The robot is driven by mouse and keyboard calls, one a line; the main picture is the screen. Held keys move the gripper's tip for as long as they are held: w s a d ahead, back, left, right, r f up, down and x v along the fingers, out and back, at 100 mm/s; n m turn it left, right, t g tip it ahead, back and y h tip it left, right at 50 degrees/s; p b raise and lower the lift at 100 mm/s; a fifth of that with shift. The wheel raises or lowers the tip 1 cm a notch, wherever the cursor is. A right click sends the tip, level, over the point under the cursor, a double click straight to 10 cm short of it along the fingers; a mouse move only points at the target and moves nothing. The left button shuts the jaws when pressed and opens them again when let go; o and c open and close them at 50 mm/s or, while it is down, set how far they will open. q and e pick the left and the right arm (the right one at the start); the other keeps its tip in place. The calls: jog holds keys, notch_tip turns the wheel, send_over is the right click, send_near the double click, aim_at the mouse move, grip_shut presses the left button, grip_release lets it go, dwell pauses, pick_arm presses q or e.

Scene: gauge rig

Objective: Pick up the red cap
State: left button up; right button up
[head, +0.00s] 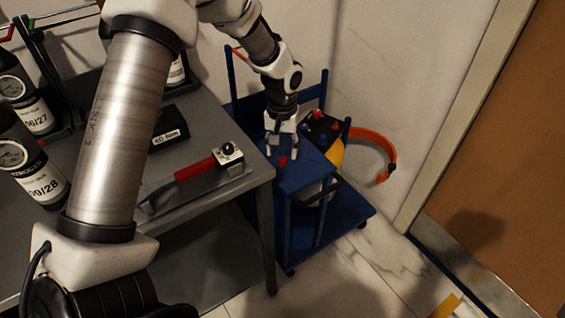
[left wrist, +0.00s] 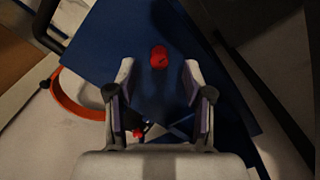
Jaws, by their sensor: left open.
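The red cap (head: 282,161) is a small red piece on the blue top of a cart (head: 298,180). In the left wrist view the cap (left wrist: 159,57) shows on the blue surface, just ahead of the fingertips and centred between them. My left gripper (head: 281,148) points down over the cart top, close to the cap. In the left wrist view my left gripper (left wrist: 159,72) is open, with nothing between its fingers. I cannot tell exactly how high the fingertips are above the surface. My right gripper is not in view.
A dark box with red and blue knobs (head: 319,127) stands on the cart behind the gripper. A grey table (head: 235,190) at left holds a red-handled tool (head: 195,169), a black box (head: 169,134) and dark gauge bottles (head: 32,165).

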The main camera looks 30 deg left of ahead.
aim_at(282, 159)
pick_arm(q)
notch_tip(282, 159, down, 4)
jog(key=shift+w+r, duration=0.1)
jog(key=shift+r, duration=0.2)
jog(key=shift+c, duration=1.3)
jog(key=c, duration=0.6)
